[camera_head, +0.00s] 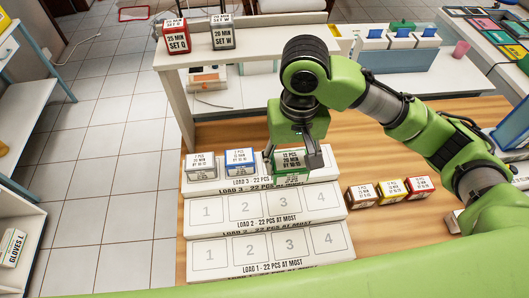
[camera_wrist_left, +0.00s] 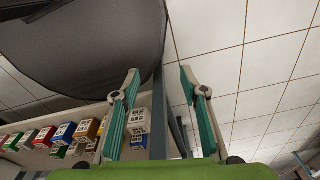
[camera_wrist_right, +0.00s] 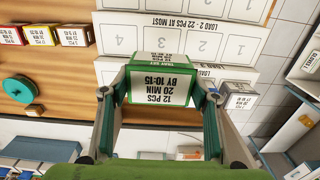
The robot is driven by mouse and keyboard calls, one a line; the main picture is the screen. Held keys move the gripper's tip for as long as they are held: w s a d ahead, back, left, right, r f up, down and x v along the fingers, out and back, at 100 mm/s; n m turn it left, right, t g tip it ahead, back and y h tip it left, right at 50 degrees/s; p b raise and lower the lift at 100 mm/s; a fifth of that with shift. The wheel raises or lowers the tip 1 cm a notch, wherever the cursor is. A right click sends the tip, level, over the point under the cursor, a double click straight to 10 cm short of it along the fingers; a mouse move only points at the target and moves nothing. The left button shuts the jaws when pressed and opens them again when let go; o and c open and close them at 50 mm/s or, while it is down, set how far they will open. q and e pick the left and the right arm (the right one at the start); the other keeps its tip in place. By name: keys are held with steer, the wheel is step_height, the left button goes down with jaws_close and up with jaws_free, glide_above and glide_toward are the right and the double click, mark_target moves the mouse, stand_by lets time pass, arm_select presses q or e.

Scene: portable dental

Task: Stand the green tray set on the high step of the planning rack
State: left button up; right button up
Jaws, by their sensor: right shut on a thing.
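The green tray set (camera_head: 291,172), a white-labelled green box, is between the fingers of my right gripper (camera_head: 293,160). It is upright at the high step (camera_head: 228,187) of the planning rack, marked LOAD 3, right of a blue set (camera_head: 240,161) and a grey set (camera_head: 201,167). In the right wrist view the green set (camera_wrist_right: 160,88) has a finger on each side, and its label reads 12 PCS, 20 MIN, BY 10:15. I cannot tell whether its base touches the step. My left gripper (camera_wrist_left: 160,85) is open and empty, away from the rack.
The two lower steps, LOAD 2 (camera_head: 335,213) and LOAD 1 (camera_head: 340,242), are empty. Brown (camera_head: 361,195), yellow (camera_head: 391,190) and red (camera_head: 420,187) sets stand right of the rack. A white shelf behind holds SET Q (camera_head: 177,38) and SET W (camera_head: 222,33).

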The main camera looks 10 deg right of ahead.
steer(key=w+f, duration=0.2)
steer(key=w, duration=0.1)
steer(key=w+f+p, duration=0.1)
steer(key=w+f, duration=0.1)
steer(key=w, duration=0.1)
steer(key=w+f, duration=0.3)
steer(key=shift+w+a+p, duration=0.15)
steer(key=shift+w+p, duration=0.1)
steer(key=shift+p, duration=0.15)
steer(key=shift+w+f, duration=0.35)
steer(key=shift+f, duration=0.1)
steer(key=f+p, duration=0.1)
steer(key=f, duration=0.2)
steer(key=shift+w+p, duration=0.2)
steer(key=shift+p, duration=0.2)
arm_select(q)
steer(key=r, duration=0.1)
steer(key=a+r, duration=0.1)
steer(key=r, duration=0.1)
steer(key=shift+w+r, duration=0.2)
steer(key=shift+r, duration=0.1)
arm_select(e)
steer(key=shift+f, duration=0.3)
steer(key=shift+f, duration=0.1)
steer(key=o, duration=1)
